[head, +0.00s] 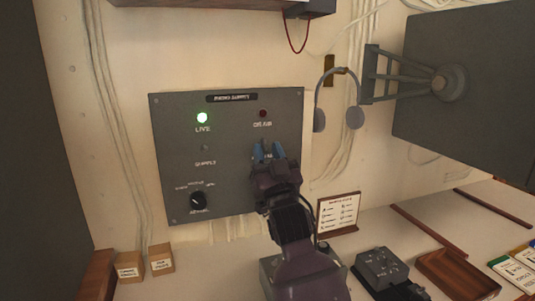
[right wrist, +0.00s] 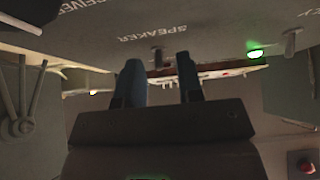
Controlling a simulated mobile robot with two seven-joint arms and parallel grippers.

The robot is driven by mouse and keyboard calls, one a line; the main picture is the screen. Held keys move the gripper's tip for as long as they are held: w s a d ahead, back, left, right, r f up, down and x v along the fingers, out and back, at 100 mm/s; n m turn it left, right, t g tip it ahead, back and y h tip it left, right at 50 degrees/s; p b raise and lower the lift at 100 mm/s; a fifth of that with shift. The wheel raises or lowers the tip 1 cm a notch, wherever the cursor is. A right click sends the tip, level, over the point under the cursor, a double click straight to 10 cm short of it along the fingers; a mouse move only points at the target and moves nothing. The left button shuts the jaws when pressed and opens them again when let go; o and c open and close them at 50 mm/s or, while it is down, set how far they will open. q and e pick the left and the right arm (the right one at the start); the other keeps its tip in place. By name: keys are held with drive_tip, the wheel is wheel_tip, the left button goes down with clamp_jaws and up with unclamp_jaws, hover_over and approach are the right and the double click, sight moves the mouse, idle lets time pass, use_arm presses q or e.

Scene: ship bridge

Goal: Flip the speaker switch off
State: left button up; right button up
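The grey radio supply panel (head: 235,175) is on the wall in the head view. My right gripper (head: 269,152) is in front of its right half, and its blue-grey fingers hide most of the speaker switch there. In the right wrist view, the speaker label (right wrist: 152,33) is above the small speaker switch (right wrist: 158,57). That switch appears in line with the gap between the two fingers of my right gripper (right wrist: 160,78). The fingers are apart; I cannot tell whether either touches the switch. My left gripper is not in view.
The panel also has a lit green lamp (head: 202,118), a dark red lamp (head: 263,113), a supply switch (head: 205,148) and a black aerial knob (head: 198,200). A headset (head: 355,117) hangs to the right. A small sign (head: 338,213) stands on the desk below.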

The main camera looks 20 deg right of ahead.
drive_tip(key=v, duration=1)
drive_tip(key=shift+s+f+b, duration=0.2)
drive_tip(key=shift+s+b, duration=0.15)
drive_tip(key=shift+b, duration=0.1)
